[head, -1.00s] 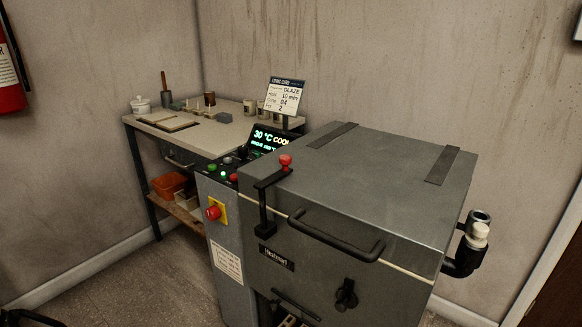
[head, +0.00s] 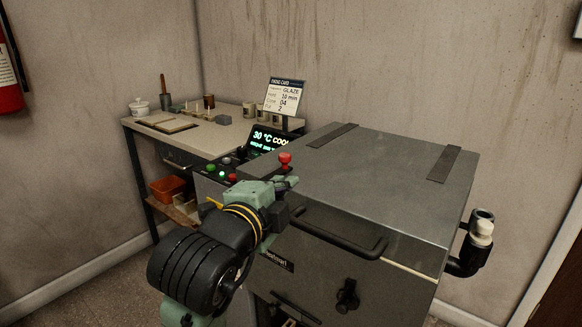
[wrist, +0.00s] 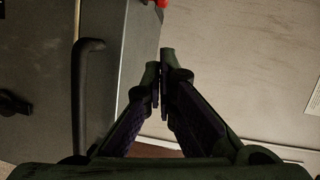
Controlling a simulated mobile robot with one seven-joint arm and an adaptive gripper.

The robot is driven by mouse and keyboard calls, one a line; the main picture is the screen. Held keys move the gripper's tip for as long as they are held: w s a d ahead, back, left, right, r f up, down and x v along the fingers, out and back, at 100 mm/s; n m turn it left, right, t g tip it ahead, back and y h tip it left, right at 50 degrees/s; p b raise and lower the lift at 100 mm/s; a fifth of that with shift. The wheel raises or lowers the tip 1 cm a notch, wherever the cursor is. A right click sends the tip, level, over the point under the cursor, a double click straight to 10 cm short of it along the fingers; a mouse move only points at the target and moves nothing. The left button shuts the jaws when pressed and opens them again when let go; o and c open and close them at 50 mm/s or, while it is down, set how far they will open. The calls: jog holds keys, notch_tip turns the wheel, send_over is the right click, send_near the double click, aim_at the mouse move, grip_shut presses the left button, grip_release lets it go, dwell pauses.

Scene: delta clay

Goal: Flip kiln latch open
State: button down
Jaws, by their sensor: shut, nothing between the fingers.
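The kiln (head: 400,190) is a grey box with a flat lid. Its latch has a red knob (head: 285,158) on a dark arm at the lid's front left corner; my gripper hides most of the latch in the head view. In the wrist view the red knob (wrist: 160,3) shows only at the top edge, beyond the fingertips. My gripper (head: 290,184) is just below the knob in the head view, shut and empty. Its fingers (wrist: 160,85) come together in the wrist view. I cannot tell whether it touches the latch.
The black lid handle (head: 340,243) runs along the kiln front, right of my gripper; it also shows in the wrist view (wrist: 87,95). A control panel with a lit display (head: 268,140) is behind left. A worktable (head: 225,135) holds pots and tools. A pipe fitting (head: 475,245) sticks out at right.

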jog(key=shift+r, duration=0.1)
jog(key=p+x, duration=0.6)
jog(key=x, duration=0.4)
jog(key=shift+w+d, duration=0.1)
jog(key=shift+w, duration=0.05)
jog(key=shift+w+a+f+p, duration=0.2)
jog(key=shift+w+a, duration=0.2)
jog(key=shift+w, duration=0.15)
jog(key=shift+w+a+f+p, duration=0.1)
jog(key=shift+w+a+p, duration=0.1)
jog(key=shift+w+a, duration=0.25)
jog(key=shift+w+a+f, duration=0.15)
jog(key=shift+w+a, duration=0.05)
jog(key=shift+w, duration=0.45)
